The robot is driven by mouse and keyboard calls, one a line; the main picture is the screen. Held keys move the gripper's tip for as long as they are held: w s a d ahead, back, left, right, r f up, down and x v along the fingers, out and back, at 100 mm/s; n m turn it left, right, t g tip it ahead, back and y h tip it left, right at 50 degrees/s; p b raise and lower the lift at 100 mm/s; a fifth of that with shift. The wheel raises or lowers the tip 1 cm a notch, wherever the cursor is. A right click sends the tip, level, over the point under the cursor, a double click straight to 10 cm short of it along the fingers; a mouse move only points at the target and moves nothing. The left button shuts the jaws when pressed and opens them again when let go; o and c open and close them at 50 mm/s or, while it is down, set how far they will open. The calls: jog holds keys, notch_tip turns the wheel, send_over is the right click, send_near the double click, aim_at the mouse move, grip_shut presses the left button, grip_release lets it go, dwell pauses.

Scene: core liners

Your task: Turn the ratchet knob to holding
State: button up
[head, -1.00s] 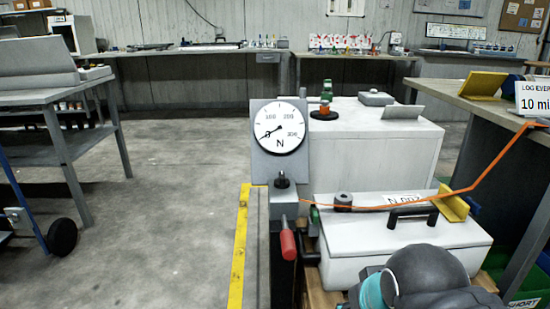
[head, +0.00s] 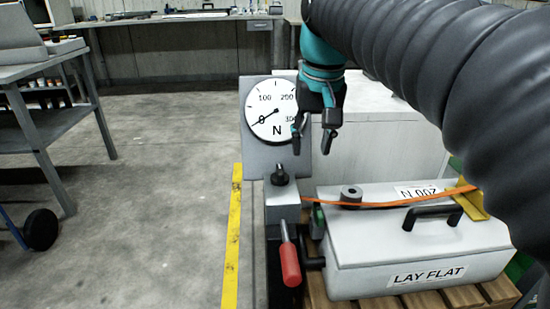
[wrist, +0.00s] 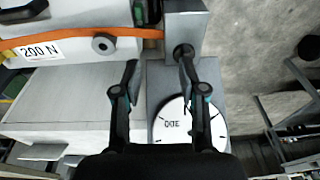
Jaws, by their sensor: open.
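The ratchet knob is a small black knob (head: 279,176) on top of a grey post (head: 282,205), below the round white force gauge (head: 270,112). The gauge needle points near 0. A lever with a red grip (head: 290,265) hangs on the post's front. In the wrist view the black knob (wrist: 184,52) lies just beyond the right fingertip. My gripper (head: 314,140) is open and empty, above and to the right of the knob, in front of the gauge panel. Its two fingers also show apart in the wrist view (wrist: 158,72).
A white case (head: 410,255) labelled LAY FLAT sits on a wooden pallet right of the post. An orange strap (head: 400,204) runs over it past a grey spool (head: 351,195). A yellow floor line (head: 233,235) and open floor lie to the left.

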notch_tip(320, 180, up, 3)
jog(key=g, duration=0.2)
send_over(280, 169)
jog(key=s, duration=0.1)
jog(key=f+b, duration=0.1)
jog(key=f, duration=0.3)
jog(key=f+b, duration=0.2)
jog(key=f, duration=0.3)
jog(key=w+f+b, duration=0.1)
jog(key=f+b, duration=0.1)
jog(key=f, duration=0.2)
jog(key=shift+f, duration=0.2)
grip_shut()
